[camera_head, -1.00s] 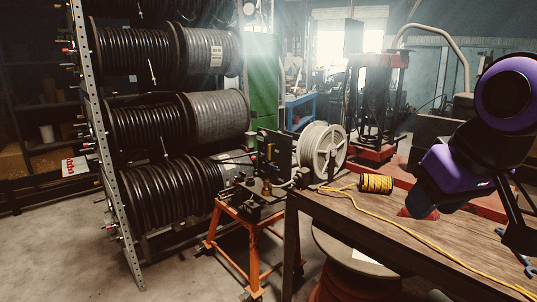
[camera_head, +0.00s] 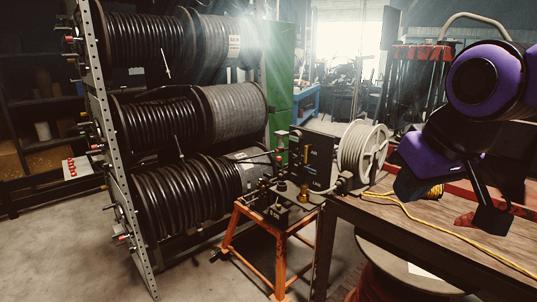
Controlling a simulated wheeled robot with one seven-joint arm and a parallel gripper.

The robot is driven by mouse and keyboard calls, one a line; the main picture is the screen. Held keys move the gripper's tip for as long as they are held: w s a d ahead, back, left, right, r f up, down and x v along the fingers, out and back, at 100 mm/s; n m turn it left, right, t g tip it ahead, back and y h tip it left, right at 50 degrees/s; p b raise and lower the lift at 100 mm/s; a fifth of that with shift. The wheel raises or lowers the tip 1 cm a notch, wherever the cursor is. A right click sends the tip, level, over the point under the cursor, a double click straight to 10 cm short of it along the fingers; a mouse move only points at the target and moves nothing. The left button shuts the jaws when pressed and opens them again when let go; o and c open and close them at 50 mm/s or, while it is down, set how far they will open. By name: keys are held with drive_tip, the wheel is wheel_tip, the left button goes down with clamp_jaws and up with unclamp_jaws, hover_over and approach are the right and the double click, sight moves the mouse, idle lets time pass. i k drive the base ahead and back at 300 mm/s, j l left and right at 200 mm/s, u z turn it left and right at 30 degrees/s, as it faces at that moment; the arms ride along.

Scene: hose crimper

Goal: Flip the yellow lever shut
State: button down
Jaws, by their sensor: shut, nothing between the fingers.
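The hose crimper (camera_head: 312,160) is a dark machine with brass and black fittings on an orange stand, just beyond the near table's left end. My gripper (camera_head: 491,222) is at the right, at the end of my purple and black arm, pointing down over the wooden table. It is shut and empty, well to the right of the crimper and apart from it.
The wooden table (camera_head: 440,238) fills the lower right, with a yellow cord (camera_head: 428,226) across it. A rack of black hose reels (camera_head: 160,120) stands left. Floor at lower left (camera_head: 60,255) is clear.

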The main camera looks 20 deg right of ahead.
sight(307, 147)
drive_tip(key=i+j+u, duration=0.15)
drive_tip(key=i+j, duration=0.9)
drive_tip(key=i, duration=0.05)
